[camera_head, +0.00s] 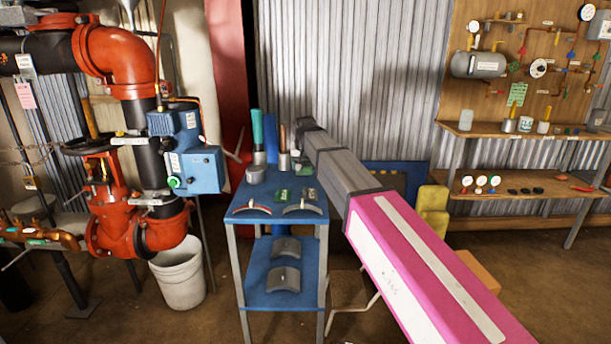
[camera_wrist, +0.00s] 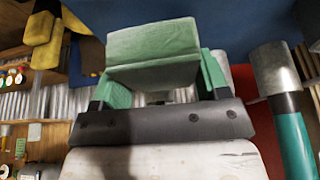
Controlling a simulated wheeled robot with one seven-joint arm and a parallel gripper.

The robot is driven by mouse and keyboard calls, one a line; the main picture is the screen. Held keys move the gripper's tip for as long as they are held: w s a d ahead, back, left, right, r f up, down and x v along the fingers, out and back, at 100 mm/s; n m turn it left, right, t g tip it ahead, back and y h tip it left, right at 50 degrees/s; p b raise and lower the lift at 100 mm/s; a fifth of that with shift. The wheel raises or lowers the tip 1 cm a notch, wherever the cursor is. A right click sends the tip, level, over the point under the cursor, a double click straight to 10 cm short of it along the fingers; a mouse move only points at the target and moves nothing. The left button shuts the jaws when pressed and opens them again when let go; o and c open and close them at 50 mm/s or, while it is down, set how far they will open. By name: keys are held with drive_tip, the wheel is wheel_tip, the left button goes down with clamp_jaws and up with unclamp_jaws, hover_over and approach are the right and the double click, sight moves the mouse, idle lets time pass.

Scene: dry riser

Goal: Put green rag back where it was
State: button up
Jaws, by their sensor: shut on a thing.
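The green rag (camera_wrist: 153,42) shows in the wrist view as a boxy, folded green piece at the end of my gripper (camera_wrist: 158,88). My gripper is shut on it. More green shows at both sides of the jaws; I cannot tell rag from finger there. In the head view my arm reaches over the back right of the blue stand (camera_head: 245,207), and the gripper end is small and mostly hidden there. I cannot tell from these views whether the rag touches the stand.
Curved metal pieces (camera_head: 285,248) and small green items (camera_head: 281,195) lie on the stand. A teal-topped cylinder (camera_head: 257,127) stands at its back; it shows close by in the wrist view (camera_wrist: 293,140). Red pipework (camera_head: 115,55) and a white bucket (camera_head: 180,277) are left, wooden shelves (camera_head: 520,133) right.

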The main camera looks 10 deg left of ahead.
sight(306, 181)
drive_tip(key=shift+w+d+f, duration=0.2)
drive_tip(key=shift+d+f, duration=0.1)
drive_tip(key=shift+f, duration=1.85)
drive_tip(key=o, duration=0.8)
drive_tip(key=v, duration=1.2)
